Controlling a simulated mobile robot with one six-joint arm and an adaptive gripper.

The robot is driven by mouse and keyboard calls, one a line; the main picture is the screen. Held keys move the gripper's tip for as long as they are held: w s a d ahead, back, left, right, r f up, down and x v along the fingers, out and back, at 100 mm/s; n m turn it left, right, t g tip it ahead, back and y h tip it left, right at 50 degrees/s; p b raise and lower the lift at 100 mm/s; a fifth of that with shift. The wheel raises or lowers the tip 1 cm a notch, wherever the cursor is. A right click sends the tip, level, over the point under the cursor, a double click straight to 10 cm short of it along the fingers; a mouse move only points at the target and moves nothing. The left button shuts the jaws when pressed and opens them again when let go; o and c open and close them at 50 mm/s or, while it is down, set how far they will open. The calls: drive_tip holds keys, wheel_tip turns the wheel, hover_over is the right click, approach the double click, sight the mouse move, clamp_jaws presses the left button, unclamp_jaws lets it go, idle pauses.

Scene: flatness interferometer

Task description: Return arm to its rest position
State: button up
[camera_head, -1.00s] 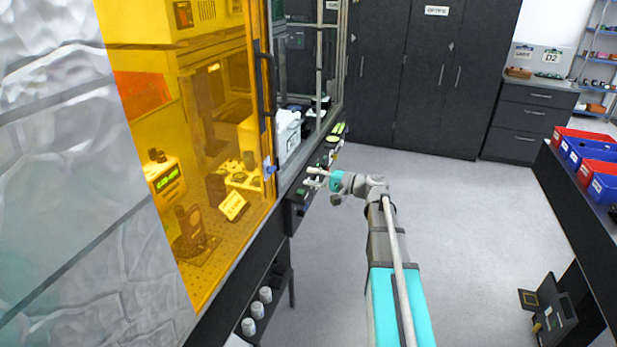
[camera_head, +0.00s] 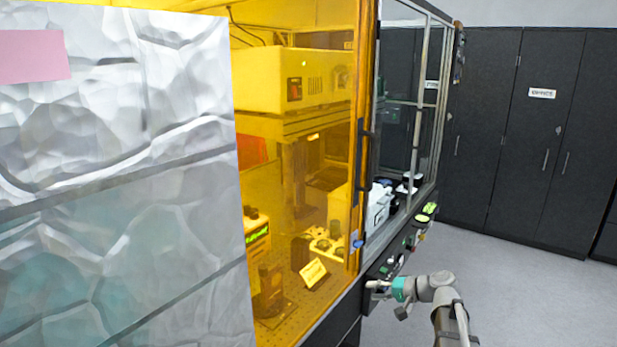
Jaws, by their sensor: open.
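My gripper (camera_head: 374,289) is at the lower middle of the head view, at the end of my grey arm with its teal band. It is open, small in the picture, with nothing visible between its fingers. It is close in front of the dark control strip (camera_head: 392,262) along the front edge of the enclosure; whether it touches the strip I cannot tell. Most of my arm is below the picture's edge.
An enclosure with an amber panel (camera_head: 330,150) and black door handle (camera_head: 363,160) stands left of my gripper. A foil-like silvery wall (camera_head: 120,180) fills the left side. Dark cabinets (camera_head: 535,130) line the back. Clear grey floor (camera_head: 530,295) lies to the right.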

drive_tip(key=s+a+f+n+g+h, duration=0.1)
drive_tip(key=s+f+n+g+h, duration=0.1)
drive_tip(key=s+f+h, duration=0.3)
drive_tip(key=s+a+f+n+g+h, duration=0.1)
drive_tip(key=s+f+g+h, duration=0.3)
drive_tip(key=s, duration=0.8)
wheel_tip(320, 180, down, 2)
drive_tip(key=n+h, duration=0.1)
drive_tip(key=h, duration=0.1)
drive_tip(key=shift+f+h, duration=0.2)
drive_tip(key=shift+h, duration=0.2)
drive_tip(key=shift+s, duration=0.1)
drive_tip(key=shift+o, duration=0.5)
